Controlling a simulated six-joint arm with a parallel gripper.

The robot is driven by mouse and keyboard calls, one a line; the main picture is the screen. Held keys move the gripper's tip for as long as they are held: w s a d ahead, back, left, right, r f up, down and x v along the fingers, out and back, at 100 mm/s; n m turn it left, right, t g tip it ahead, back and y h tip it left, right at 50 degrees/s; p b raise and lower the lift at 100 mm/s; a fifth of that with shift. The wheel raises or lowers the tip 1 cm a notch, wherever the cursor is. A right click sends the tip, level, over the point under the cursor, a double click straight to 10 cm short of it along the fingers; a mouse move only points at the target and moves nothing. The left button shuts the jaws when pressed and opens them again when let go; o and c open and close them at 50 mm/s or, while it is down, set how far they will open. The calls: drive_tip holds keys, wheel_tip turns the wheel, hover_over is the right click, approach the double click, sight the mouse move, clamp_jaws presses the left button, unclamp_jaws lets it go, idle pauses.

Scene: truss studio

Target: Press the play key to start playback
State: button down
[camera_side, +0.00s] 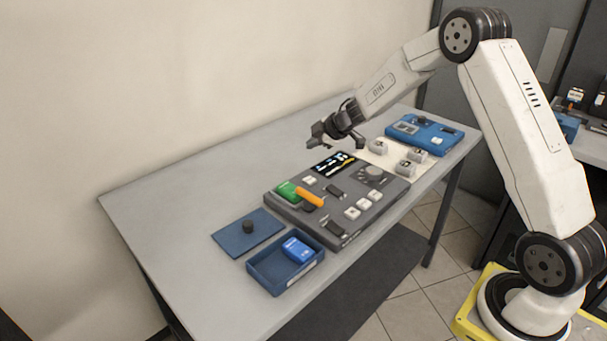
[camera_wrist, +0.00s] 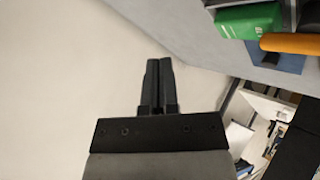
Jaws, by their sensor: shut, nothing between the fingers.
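A dark grey playback console (camera_side: 338,236) lies on the table in the side view. It has a lit display (camera_side: 334,164), a round dial (camera_side: 373,174) and several white keys, among them one near the front (camera_side: 351,213). I cannot tell which key is play; the symbols are too small. A green block (camera_side: 288,191) and an orange bar (camera_side: 309,197) sit at its left end; both also show in the wrist view, the green block (camera_wrist: 248,21) and the orange bar (camera_wrist: 290,43). My gripper (camera_side: 318,141) is above and behind the console, touching nothing. Its fingers are together and empty in the wrist view (camera_wrist: 159,75).
An open blue box (camera_side: 262,277) holds a blue block (camera_side: 298,250) at the front left. A blue lid with a dark knob (camera_side: 236,238) lies behind it. White key blocks (camera_side: 379,146) and a blue device (camera_side: 425,134) are at the right. The table's left part is clear.

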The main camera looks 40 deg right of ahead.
sight(306, 178)
drive_tip(key=shift+f, duration=0.15)
drive_tip(key=shift+f, duration=4.25)
drive_tip(key=shift+f, duration=0.85)
drive_tip(key=shift+r, duration=0.85)
drive_tip(key=shift+r, duration=0.15)
drive_tip(key=shift+r, duration=2.4)
